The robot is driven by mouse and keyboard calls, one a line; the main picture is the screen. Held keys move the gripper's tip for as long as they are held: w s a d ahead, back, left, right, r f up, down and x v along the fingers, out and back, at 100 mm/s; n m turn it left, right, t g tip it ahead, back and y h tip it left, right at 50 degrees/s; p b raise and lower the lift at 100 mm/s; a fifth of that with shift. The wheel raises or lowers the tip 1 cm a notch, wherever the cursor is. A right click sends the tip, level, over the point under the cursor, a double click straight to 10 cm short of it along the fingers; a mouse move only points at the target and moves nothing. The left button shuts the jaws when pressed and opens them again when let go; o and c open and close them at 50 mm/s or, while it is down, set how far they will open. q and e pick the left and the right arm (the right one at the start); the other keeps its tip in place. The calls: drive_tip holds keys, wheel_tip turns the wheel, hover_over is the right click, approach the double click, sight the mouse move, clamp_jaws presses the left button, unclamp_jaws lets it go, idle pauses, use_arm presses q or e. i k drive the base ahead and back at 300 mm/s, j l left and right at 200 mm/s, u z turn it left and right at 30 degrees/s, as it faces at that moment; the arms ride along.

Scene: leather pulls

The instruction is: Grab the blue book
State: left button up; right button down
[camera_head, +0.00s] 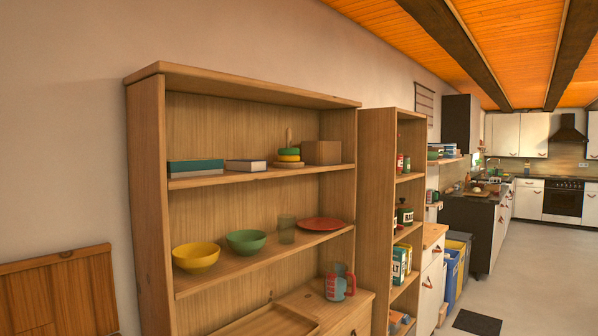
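A small book (246,166) with pale page edges and a bluish cover lies flat on the upper shelf of the near wooden shelf unit (147,200). To its left on the same shelf lies a larger, thicker dark teal book (195,168), also flat. At this distance I cannot tell for sure which of the two is the blue book. Neither gripper is in view, and nothing is touching either book.
On the upper shelf, a ring stacker (289,156) and a wooden box (321,153) stand to the right. Below are a yellow bowl (196,258), a green bowl (245,242), a glass (286,230) and a red plate (321,224). Open floor (530,275) lies at right.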

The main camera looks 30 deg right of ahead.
sight(245, 166)
drive_tip(key=z, duration=0.75)
